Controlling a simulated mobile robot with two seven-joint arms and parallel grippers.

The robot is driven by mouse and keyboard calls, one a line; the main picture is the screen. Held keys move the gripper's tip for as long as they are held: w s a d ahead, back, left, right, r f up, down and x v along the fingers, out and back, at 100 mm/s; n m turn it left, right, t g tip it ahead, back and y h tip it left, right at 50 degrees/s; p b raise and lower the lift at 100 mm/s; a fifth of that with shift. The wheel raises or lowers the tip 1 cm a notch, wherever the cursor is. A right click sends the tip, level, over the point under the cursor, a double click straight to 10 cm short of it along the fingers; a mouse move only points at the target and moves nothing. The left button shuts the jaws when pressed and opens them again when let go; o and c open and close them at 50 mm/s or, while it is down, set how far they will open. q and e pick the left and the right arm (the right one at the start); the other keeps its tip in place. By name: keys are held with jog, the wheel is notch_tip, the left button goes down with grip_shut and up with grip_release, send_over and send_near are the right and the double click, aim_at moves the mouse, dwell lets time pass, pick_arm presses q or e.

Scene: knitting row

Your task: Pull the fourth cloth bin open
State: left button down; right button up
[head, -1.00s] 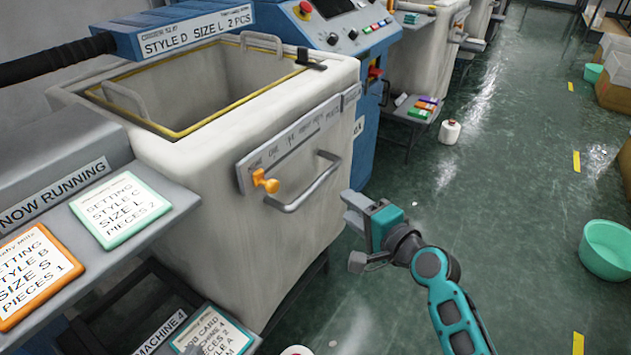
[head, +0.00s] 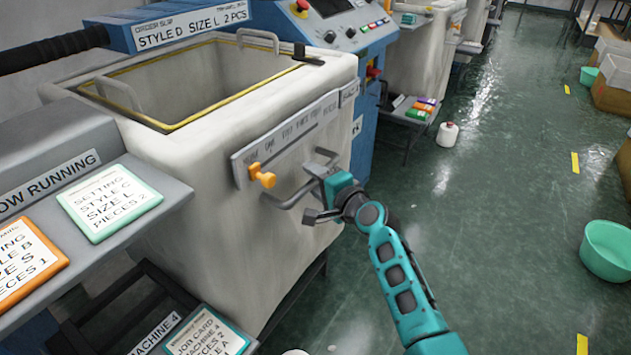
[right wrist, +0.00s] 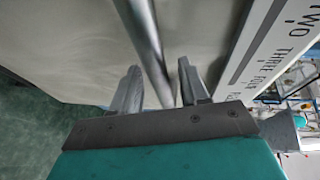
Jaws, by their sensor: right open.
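The cloth bin (head: 240,215) is a large off-white tub with a yellow-edged open top, standing beside the blue machine. A grey bar handle (head: 290,199) is on its front, under a label strip with an orange knob (head: 262,175). My right gripper (head: 313,192) is at the handle's right part. In the right wrist view the handle bar (right wrist: 146,45) runs between the two open fingers (right wrist: 158,90) of my right gripper, with a gap visible beside the bar. Whether a finger touches it, I cannot tell. My left gripper is not in view.
A shelf with setting cards (head: 110,200) juts out at the left. A job card (head: 205,335) marked machine 4 lies low below the bin. A teal tub (head: 608,250) stands on the floor at right. The green floor (head: 490,230) between is clear.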

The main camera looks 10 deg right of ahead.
jog(key=shift+c, duration=0.3)
grip_shut()
dwell(0.3)
